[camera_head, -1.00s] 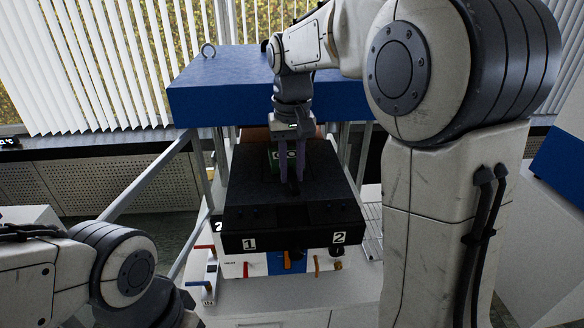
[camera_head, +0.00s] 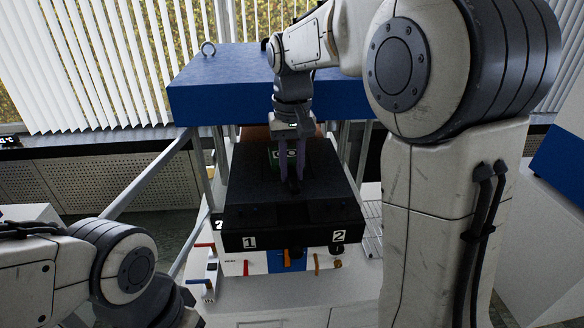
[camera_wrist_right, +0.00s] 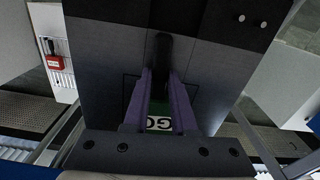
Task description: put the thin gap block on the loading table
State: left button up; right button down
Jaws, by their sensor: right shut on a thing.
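My right gripper (camera_head: 294,184) points down over the black loading table (camera_head: 250,192), whose front edge has labels 1 and 2. Its purple fingers are shut on a dark, rod-like handle (camera_wrist_right: 161,58), which I take to be part of the thin gap block. A green face with white letters, partly readable as "GO" (camera_wrist_right: 160,122), shows between the fingers. The same green face (camera_head: 274,157) is partly hidden behind the fingers in the head view. I cannot tell whether the block touches the table. My left arm shows at lower left; its gripper is out of view.
A large blue press beam (camera_head: 230,90) sits above and behind the table, on grey posts. A diagonal grey bar (camera_head: 150,175) runs at left. Colored levers (camera_head: 287,262) are below the table's front edge. The table's black front area is clear.

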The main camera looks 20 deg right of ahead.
pick_arm(q)
jog(key=shift+f, duration=0.25)
pick_arm(e)
jog(key=shift+f, duration=0.4)
jog(key=c, duration=0.6)
grip_release()
jog(key=shift+c, duration=0.2)
pick_arm(q)
jog(key=shift+f+b, duration=0.6)
jog(key=shift+b, duration=0.2)
pick_arm(e)
notch_tip(320, 180, up, 10)
jog(key=shift+r, duration=0.25)
